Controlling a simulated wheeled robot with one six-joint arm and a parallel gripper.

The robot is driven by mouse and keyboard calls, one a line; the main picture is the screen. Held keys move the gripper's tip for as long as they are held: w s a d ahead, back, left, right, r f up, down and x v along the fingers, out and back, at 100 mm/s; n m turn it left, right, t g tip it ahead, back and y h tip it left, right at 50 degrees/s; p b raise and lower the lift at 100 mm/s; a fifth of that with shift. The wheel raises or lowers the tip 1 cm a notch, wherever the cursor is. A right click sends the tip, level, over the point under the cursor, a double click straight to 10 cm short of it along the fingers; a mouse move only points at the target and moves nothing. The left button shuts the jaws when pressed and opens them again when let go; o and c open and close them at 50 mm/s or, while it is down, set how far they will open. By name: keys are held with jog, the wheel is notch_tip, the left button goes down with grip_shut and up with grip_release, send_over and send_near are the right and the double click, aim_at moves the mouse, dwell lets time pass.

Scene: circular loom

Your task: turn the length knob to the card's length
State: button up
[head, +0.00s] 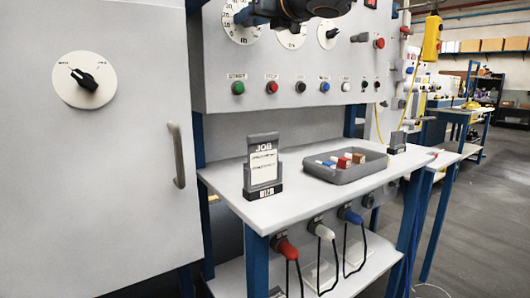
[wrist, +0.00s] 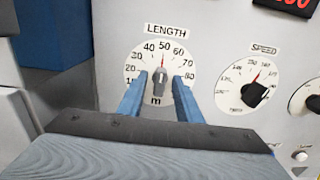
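The length dial (wrist: 137,62), labelled LENGTH and marked in m, is in the middle of the wrist view. Its grey knob (wrist: 159,81) sits at the centre, with a red pointer line up near 50. My gripper (wrist: 159,78) is open, with one blue finger on each side of the knob and a visible gap on both sides. In the head view a white dial (head: 238,30) shows at the top, partly cut off beside my dark arm. The JOB card (head: 263,166) stands upright in a grey holder on the table; its print is too small to read.
The speed dial (wrist: 240,87) with its black knob is right of the length dial. Several push buttons (head: 271,87) line the panel below. A grey tray (head: 345,175) of small blocks is on the table. A cabinet door (head: 90,190) with another knob is at left.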

jog(key=v, duration=0.7)
dwell(0.3)
dwell(1.8)
